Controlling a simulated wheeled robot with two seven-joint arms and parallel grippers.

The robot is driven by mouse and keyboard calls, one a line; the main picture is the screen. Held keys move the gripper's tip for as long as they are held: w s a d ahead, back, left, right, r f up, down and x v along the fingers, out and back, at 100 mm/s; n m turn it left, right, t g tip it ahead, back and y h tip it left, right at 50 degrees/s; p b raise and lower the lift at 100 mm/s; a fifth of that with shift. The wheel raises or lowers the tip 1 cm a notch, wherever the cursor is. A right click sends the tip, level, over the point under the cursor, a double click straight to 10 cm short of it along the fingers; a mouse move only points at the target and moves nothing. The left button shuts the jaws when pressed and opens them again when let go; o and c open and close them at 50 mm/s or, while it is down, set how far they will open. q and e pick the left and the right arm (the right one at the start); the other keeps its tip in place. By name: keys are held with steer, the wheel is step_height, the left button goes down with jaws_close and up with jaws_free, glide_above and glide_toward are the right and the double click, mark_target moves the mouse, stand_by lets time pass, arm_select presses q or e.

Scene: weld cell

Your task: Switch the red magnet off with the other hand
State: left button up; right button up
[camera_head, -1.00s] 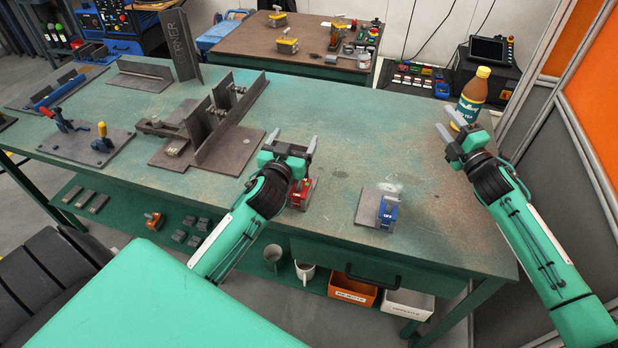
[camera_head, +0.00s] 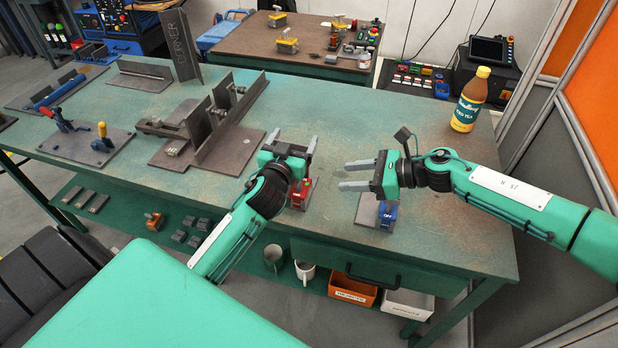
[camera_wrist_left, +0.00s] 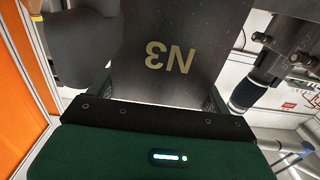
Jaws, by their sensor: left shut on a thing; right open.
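The red magnet (camera_head: 301,192) is on the green bench near its front edge, just beside my left gripper and partly hidden by it. My left gripper (camera_head: 292,141) is shut on a grey steel plate marked N3 (camera_wrist_left: 165,60), which fills the middle of the left wrist view. The plate is hard to make out in the head view. My right gripper (camera_head: 343,176) is open and empty, with its fingers pointing left toward the red magnet, a short gap away. The red magnet's switch position is too small to tell.
A blue magnet (camera_head: 387,216) marked OFF stands on a steel plate (camera_head: 366,211) just under my right gripper. A bottle (camera_head: 469,100) stands at the back right. Steel angles in a fixture (camera_head: 222,125) stand to the left.

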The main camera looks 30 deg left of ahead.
mark_target(299, 183)
steer(key=x, duration=1.1)
steer(key=shift+a, duration=0.3)
steer(key=shift+s, duration=0.1)
steer(key=c, duration=0.7)
